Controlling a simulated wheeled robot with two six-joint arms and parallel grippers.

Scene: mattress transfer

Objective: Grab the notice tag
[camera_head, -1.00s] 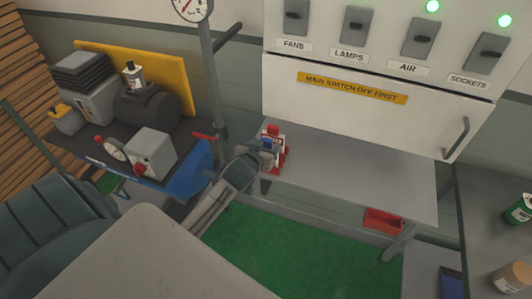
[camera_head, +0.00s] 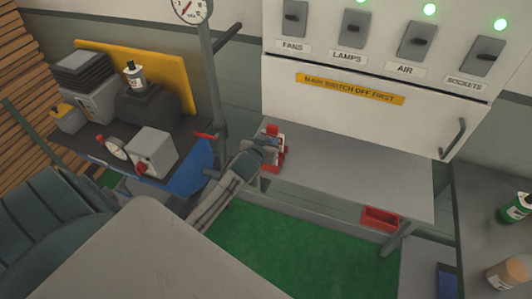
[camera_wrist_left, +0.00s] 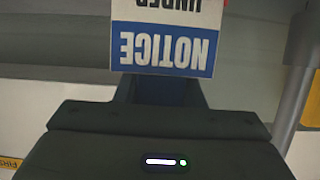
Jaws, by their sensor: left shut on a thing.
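The notice tag (camera_wrist_left: 168,45) shows upside down at the top of the left wrist view, white with a blue band reading NOTICE and part of the word UNDER. My left gripper (camera_head: 271,143) is shut on the tag; its dark fingers (camera_wrist_left: 165,92) meet the tag's edge in the wrist view. In the head view the gripper is over the left end of the grey shelf (camera_head: 345,172), beside a small red and white item (camera_head: 273,159). The arm hides part of that item, and the tag is hard to make out there. My right gripper is not in view.
A white switch cabinet (camera_head: 300,105) with a yellow sign (camera_head: 350,88) hangs above the shelf. A grey post (camera_head: 213,80) with a gauge stands left of it. A compressor (camera_head: 150,108) stands at left, and a red tray (camera_head: 381,218) is under the shelf.

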